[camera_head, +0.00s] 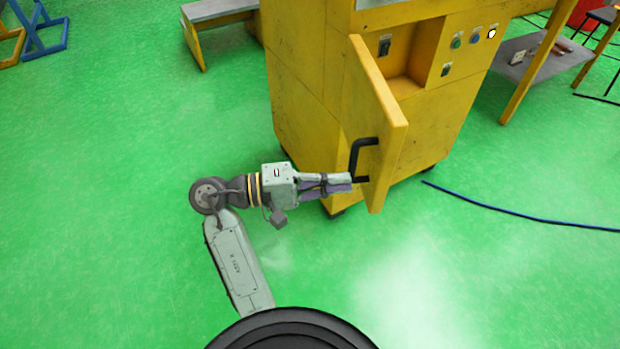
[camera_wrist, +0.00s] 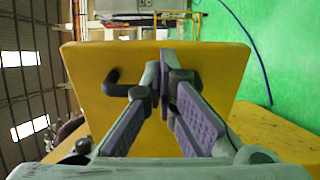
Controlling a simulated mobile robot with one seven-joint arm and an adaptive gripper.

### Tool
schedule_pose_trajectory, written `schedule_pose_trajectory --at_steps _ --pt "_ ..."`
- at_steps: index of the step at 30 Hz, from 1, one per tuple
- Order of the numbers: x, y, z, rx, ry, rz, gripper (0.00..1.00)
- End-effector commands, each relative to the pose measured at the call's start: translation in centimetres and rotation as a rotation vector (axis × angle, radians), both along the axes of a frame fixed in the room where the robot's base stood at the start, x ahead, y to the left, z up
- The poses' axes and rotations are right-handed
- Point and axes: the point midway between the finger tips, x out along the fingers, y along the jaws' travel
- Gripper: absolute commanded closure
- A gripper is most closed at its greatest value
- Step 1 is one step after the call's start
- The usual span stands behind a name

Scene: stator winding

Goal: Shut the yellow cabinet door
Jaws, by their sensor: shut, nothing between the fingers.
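The yellow cabinet door (camera_head: 385,110) stands open, swung out from the yellow cabinet (camera_head: 305,95). Its black handle (camera_head: 362,150) is on the door's outer face, toward the lower part. In the wrist view the door (camera_wrist: 215,75) fills the middle, with the handle (camera_wrist: 115,86) left of the fingers. My gripper (camera_head: 350,182) is shut and empty, with its fingertips close to the handle's lower end. The fingertips of my gripper (camera_wrist: 172,68) meet in front of the door face in the wrist view. I cannot tell whether they touch the door or handle.
The cabinet front has an open recess (camera_head: 405,85) and several buttons (camera_head: 457,41) right of the door. A blue cable (camera_head: 510,214) lies on the green floor to the right. The floor left of my arm is clear.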

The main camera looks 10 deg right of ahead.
Motion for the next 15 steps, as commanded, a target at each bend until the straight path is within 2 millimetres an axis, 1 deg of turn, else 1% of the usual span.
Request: schedule_pose_trajectory --at_steps 1,3,6,10,15 --pt "-0.1 -1.0 0.1 0.0 0.0 -0.003 1.0" --pt "-0.2 -2.2 0.2 0.0 0.0 -0.003 1.0" --pt "-0.1 -3.5 0.1 0.0 -0.001 -0.002 1.0" --pt "-0.1 -4.5 0.1 0.001 -0.001 0.001 1.0" --pt "-0.1 -4.8 0.0 0.001 -0.001 0.002 1.0"
